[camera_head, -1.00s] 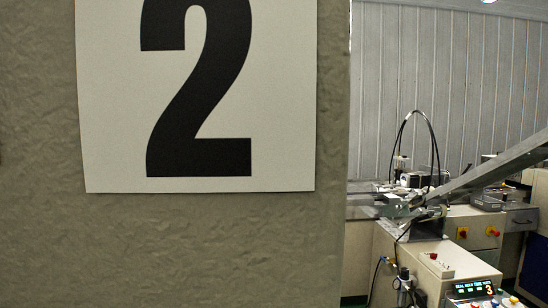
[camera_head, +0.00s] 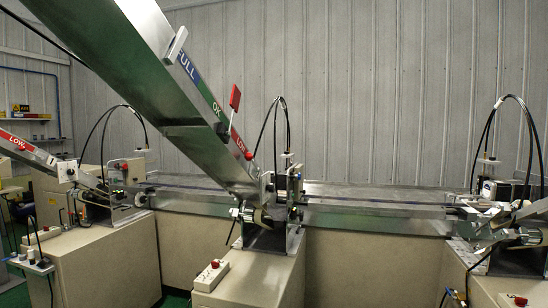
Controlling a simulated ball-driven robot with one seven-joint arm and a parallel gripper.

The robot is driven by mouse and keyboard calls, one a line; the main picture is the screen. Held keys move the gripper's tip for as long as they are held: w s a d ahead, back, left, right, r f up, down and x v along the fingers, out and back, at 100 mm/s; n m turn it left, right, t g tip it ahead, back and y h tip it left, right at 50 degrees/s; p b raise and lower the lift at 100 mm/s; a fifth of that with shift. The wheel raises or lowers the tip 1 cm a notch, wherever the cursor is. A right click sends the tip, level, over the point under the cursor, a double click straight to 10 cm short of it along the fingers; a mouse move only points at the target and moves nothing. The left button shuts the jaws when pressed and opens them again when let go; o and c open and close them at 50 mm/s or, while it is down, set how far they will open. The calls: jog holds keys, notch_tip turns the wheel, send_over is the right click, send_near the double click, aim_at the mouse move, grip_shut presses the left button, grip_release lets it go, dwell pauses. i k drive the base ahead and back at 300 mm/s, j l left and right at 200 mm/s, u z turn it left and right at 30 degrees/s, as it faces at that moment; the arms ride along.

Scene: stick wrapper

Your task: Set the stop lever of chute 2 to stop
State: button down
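A large metal chute (camera_head: 150,75) slopes down from the upper left to a feed unit (camera_head: 268,205) at the middle. Its side carries a blue FULL band, a green OK band and a red LOW band. A pale bar (camera_head: 176,42) sticks out near FULL. My gripper is not in view.
A second chute (camera_head: 35,152) with a LOW band stands at the left, and part of another unit (camera_head: 510,225) at the right. A metal conveyor (camera_head: 375,213) runs behind them. A switch box (camera_head: 212,276) with a red button is at front centre. Black hoses arch above the units.

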aim_at(248, 156)
jog(key=i+l+u, duration=0.1)
jog(key=i+l, duration=0.55)
jog(key=i, duration=0.35)
jog(key=i+l+u, duration=0.1)
jog(key=i, duration=0.35)
jog(key=i+l, duration=0.25)
jog(key=i, duration=0.25)
jog(key=i+l+u, duration=0.1)
jog(key=i, duration=0.4)
jog(key=l, duration=0.1)
